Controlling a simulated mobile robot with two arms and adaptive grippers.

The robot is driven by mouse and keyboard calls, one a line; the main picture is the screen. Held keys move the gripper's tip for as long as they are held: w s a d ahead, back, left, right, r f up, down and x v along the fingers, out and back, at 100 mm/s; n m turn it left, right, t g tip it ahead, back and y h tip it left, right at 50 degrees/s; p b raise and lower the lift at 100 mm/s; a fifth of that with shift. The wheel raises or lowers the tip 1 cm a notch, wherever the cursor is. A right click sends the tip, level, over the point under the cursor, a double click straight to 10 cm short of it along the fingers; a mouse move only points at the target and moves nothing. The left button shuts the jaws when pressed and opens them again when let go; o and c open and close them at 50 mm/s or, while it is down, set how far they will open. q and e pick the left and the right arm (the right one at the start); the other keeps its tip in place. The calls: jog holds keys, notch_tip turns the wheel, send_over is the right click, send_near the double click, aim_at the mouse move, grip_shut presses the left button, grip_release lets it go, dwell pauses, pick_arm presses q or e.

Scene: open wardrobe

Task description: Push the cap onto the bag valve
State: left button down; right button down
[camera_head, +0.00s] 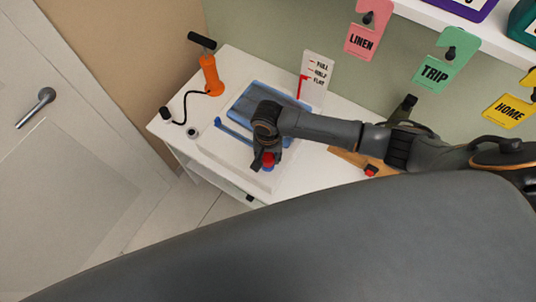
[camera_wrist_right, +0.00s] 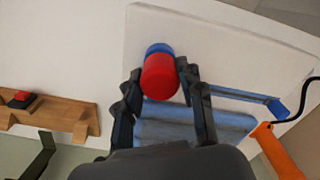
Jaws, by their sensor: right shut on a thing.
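The red cap (camera_wrist_right: 160,76) is between the fingers of my right gripper (camera_wrist_right: 160,82), which is shut on it. In the head view the right gripper (camera_head: 265,160) is over the near part of a white board, with the red cap (camera_head: 268,159) at its tip. The blue valve (camera_wrist_right: 159,48) shows just beyond the cap in the wrist view; I cannot tell whether the cap is seated on it. The blue bag (camera_head: 246,101) lies flat on the board, partly hidden by my right arm. My left gripper is not in view.
The white board (camera_head: 221,148) lies on a white table (camera_head: 237,62). An orange pump (camera_head: 211,77) with a black hose stands at the back left. A level sign (camera_head: 316,72) stands behind the bag. A wooden rack (camera_wrist_right: 45,112) holds a red-topped block. Hanging tags are at upper right.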

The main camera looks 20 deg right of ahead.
aim_at(268, 156)
jog(key=shift+f, duration=0.35)
jog(key=c, duration=0.8)
grip_release()
jog(key=shift+o, duration=0.2)
notch_tip(268, 156, up, 12)
jog(key=shift+s+f, duration=0.1)
